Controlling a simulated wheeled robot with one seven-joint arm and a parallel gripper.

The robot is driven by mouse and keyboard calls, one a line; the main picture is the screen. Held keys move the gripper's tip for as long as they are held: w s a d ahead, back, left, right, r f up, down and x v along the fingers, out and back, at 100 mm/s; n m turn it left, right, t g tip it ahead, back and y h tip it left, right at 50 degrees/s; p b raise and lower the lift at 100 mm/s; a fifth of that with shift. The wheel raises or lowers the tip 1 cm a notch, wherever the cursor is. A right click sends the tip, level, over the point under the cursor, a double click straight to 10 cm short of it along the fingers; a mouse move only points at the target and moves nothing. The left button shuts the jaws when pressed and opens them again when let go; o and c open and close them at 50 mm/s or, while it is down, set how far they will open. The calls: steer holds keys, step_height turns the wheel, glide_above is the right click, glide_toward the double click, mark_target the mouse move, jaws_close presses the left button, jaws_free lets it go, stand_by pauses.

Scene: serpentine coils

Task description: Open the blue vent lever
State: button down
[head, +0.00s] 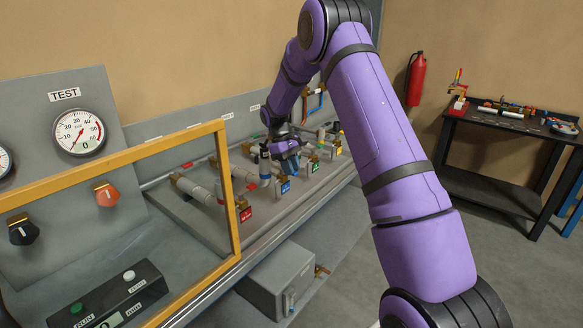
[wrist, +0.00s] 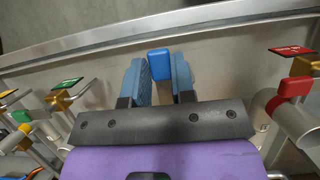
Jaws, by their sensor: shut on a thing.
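The blue vent lever (wrist: 159,62) shows in the wrist view as a bright blue block between my two fingers. My gripper (wrist: 160,80) is shut on it, with one blue-grey finger on each side. The lever's lower part is hidden behind the fingers and the palm. In the head view my gripper (head: 284,150) is low over the bench among the valves, just above the blue tag (head: 286,188). The lever's angle is hard to tell.
A red lever (wrist: 295,87) with a red tag stands to the right in the wrist view. Green and yellow-tagged valves (wrist: 66,83) stand to the left. In the head view a yellow-framed panel (head: 228,185) stands left of my gripper. A grey box (head: 278,280) sits below the bench.

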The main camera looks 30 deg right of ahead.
steer(key=c, duration=1)
jaws_free()
steer(key=shift+a, duration=0.1)
steer(key=shift+o, duration=0.2)
steer(key=v, duration=1)
steer(key=shift+w+r, duration=0.2)
steer(key=shift+r, duration=0.1)
